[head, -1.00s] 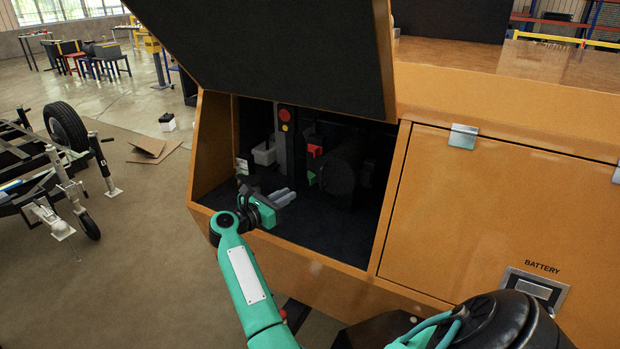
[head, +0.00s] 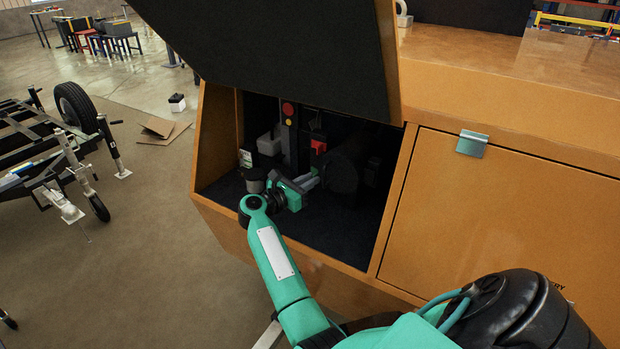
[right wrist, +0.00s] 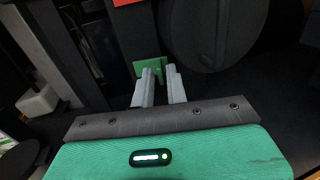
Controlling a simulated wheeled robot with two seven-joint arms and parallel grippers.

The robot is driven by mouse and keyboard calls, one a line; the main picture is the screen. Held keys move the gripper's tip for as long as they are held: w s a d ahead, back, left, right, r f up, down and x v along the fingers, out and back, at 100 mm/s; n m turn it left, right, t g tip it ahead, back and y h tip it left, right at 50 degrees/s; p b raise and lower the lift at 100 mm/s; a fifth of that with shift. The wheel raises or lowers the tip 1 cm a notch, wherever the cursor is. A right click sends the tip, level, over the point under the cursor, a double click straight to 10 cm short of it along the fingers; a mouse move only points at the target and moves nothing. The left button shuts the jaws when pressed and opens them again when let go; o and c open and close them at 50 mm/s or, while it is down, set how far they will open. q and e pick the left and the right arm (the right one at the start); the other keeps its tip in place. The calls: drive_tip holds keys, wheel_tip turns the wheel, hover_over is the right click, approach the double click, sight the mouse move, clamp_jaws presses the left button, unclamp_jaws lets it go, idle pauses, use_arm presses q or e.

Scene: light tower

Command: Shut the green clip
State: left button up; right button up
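The green clip (right wrist: 147,68) shows in the right wrist view as a small green piece at the foot of a dark upright, beside a round dark drum. In the head view it is mostly hidden by my gripper. My right gripper (head: 312,180) reaches into the open compartment of the orange cabinet. My left gripper is not in view.
The raised dark lid (head: 290,55) hangs above the compartment. A red part (head: 318,146) sits above the clip, next to the dark drum (head: 343,172). The compartment floor (head: 335,230) in front is clear.

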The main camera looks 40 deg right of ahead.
clamp_jaws()
drive_tip(key=shift+t, duration=0.3)
